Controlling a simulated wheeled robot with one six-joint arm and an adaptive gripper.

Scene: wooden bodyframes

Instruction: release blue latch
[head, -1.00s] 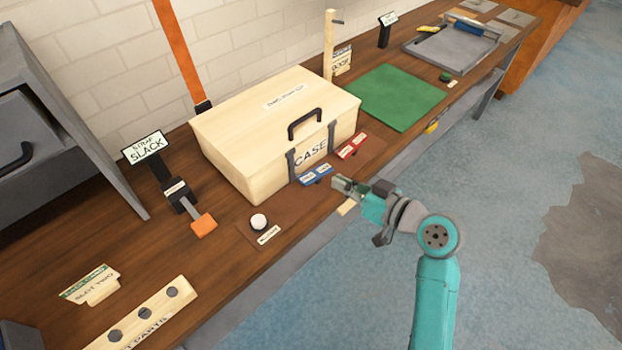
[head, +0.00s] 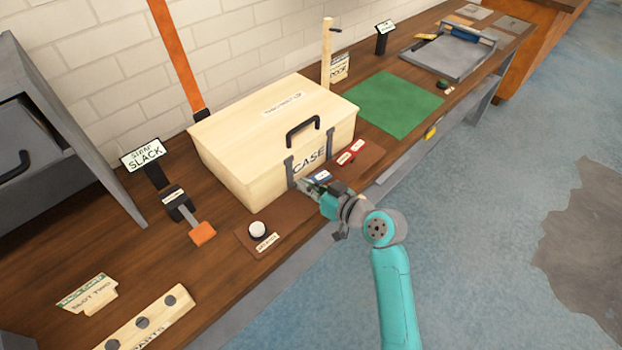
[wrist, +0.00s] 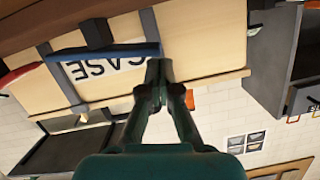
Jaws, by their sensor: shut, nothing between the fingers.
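The pale wooden case (head: 240,150) stands on the bench with its lid down. The blue latch (head: 322,175) is at the lower front of the case, partly hidden by my gripper (head: 303,184). In the wrist view the picture is upside down, and the blue latch (wrist: 103,52) shows as a bar across the CASE label. My gripper's fingertips (wrist: 160,72) are shut and empty near the right end of that bar. I cannot tell whether they touch it. The red latch (head: 351,152) is to the right of the blue one; it also shows in the wrist view (wrist: 18,74).
A white round button (head: 257,229) sits on a brown plate left of my gripper. An orange-handled strap lever (head: 202,232) stands further left. A green mat (head: 395,103) lies right of the case. Open floor is in front of the bench.

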